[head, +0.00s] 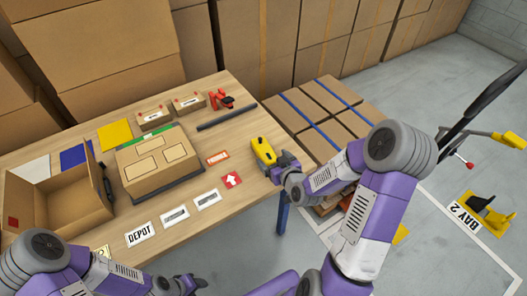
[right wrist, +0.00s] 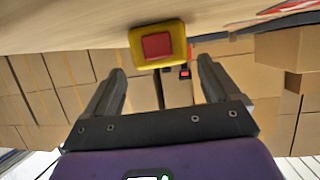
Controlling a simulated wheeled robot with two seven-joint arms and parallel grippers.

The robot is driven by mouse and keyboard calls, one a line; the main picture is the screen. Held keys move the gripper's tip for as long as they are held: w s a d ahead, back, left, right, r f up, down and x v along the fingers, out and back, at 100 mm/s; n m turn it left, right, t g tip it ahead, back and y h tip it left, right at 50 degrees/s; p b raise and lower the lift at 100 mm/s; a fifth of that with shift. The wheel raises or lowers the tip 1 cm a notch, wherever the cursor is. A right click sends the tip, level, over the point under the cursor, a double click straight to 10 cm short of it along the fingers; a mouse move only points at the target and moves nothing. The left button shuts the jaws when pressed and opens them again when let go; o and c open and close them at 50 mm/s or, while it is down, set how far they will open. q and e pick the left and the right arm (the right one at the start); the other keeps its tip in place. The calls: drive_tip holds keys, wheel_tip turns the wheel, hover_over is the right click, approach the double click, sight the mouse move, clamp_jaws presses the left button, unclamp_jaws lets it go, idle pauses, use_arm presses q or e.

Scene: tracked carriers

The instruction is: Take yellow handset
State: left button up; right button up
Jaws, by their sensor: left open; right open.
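The yellow handset (head: 263,152) lies near the right edge of the wooden table (head: 235,195). In the right wrist view, its yellow end with a red square patch (right wrist: 157,45) shows just ahead of the fingertips, roughly centred between them. My right gripper (head: 281,167) is open and empty at the table edge, close beside the handset's near end. Its two dark fingers also show spread apart in the right wrist view (right wrist: 160,68). My left gripper (head: 190,285) is open at the bottom of the head view, in front of the table and away from the handset.
An open cardboard box (head: 70,213), a taped carton (head: 152,160), a dark bar (head: 227,117), a red tool (head: 219,101) and several labels share the table. Cartons on a pallet (head: 322,112) stand close right of the table. Tabletop between labels and handset is mostly clear.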

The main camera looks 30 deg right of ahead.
sight(269, 156)
drive_tip(key=x, duration=0.4)
drive_tip(key=shift+w+a+f+b, duration=0.2)
drive_tip(key=shift+w+f+b, duration=0.1)
drive_tip(key=shift+b, duration=0.1)
drive_tip(key=shift+r, duration=0.1)
drive_tip(key=c, duration=1.2)
